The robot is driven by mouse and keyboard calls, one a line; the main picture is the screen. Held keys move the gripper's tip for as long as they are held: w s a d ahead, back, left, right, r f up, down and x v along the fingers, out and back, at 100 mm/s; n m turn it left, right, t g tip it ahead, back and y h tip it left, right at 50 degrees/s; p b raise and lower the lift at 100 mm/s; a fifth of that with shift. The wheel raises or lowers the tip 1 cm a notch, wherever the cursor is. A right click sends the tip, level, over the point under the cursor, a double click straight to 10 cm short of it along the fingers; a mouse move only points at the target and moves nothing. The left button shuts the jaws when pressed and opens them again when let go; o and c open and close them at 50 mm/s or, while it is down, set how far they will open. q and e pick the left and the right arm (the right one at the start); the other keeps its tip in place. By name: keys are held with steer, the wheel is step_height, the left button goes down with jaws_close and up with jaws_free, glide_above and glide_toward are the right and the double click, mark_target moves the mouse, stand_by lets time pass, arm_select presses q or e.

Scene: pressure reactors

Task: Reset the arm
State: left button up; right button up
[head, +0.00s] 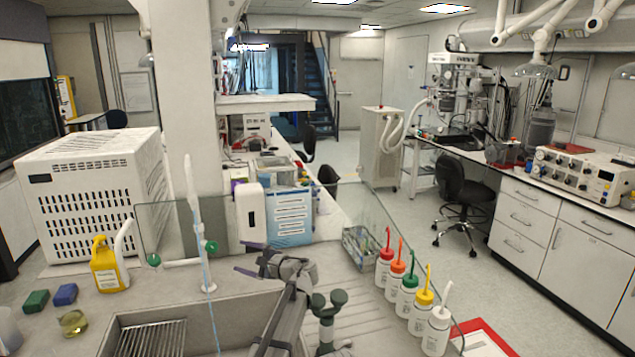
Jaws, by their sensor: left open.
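My left gripper (243,258) is over the sink area near the middle of the picture. Its two dark fingers point left and are apart, with nothing visible between them. My grey left arm reaches up to it from the bottom edge, in front of the right part of the sink (235,306). The gripper appears in front of the blue-and-white box and the glass screen, and touches nothing that I can make out. My right gripper does not show.
A white tap (195,225) rises behind the sink. A glass screen (375,225) and several wash bottles (410,290) stand at right. A grey-green fixture (327,312) stands right of my arm.

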arm_select(q)
steer(key=s+f+n+g+h, duration=0.3)
steer(key=s+f+n+h, duration=0.35)
steer(key=s, duration=0.65)
steer(key=s+f+n+g+h, duration=0.3)
steer(key=s+f+n+g, duration=0.1)
steer(key=s+f, duration=0.75)
steer(key=s+d+f+h+b, duration=0.1)
steer(key=s+d+f+b, duration=0.1)
steer(key=s+d, duration=0.3)
steer(key=s+d+f+m+g+h+b, duration=0.1)
steer(key=s+d+f+b, duration=0.1)
steer(key=s+d, duration=0.3)
steer(key=s+d+f+h+b, duration=0.1)
steer(key=s+d+f+b, duration=0.1)
steer(key=s+d, duration=0.3)
steer(key=shift+s+d+f+g, duration=0.4)
steer(key=shift+s+f, duration=0.2)
